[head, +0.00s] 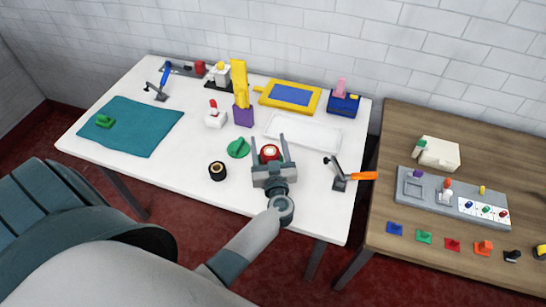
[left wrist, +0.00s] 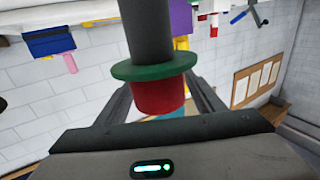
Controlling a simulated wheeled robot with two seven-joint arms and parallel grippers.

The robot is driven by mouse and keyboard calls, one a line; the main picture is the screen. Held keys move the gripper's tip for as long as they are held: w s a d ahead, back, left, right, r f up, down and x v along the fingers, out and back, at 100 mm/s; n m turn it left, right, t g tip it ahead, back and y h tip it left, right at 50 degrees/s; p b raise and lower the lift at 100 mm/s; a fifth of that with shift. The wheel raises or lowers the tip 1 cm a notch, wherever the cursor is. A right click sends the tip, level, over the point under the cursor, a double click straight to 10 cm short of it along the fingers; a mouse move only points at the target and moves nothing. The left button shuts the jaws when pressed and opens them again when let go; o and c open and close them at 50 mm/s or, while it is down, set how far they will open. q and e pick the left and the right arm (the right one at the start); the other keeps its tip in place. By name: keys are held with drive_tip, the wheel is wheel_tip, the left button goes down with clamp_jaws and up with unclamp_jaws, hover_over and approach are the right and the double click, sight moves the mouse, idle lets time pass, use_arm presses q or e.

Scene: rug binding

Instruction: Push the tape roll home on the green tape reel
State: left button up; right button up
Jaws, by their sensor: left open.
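My left gripper (head: 270,145) is open, its two fingers on either side of the red tape roll (head: 269,153). In the left wrist view, which shows the scene upside down, the red roll (left wrist: 158,97) sits between the open fingers with gaps on both sides. It lies against the green flange (left wrist: 155,65) of a reel on a dark grey post (left wrist: 147,28); no clear gap shows between roll and flange. My right gripper is not in view.
A black roll (head: 218,171) lies to the left. A clamp with an orange handle (head: 360,175) stands at the right. A white tray (head: 302,132), a purple-and-yellow piece (head: 242,112) and a red-and-white piece (head: 215,118) stand behind. The front left of the white table is clear.

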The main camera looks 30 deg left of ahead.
sight(271, 158)
use_arm(q)
drive_tip(key=p+v, duration=0.2)
drive_tip(key=v, duration=0.4)
drive_tip(key=shift+r, duration=0.15)
drive_tip(key=v, duration=1.1)
idle(0.3)
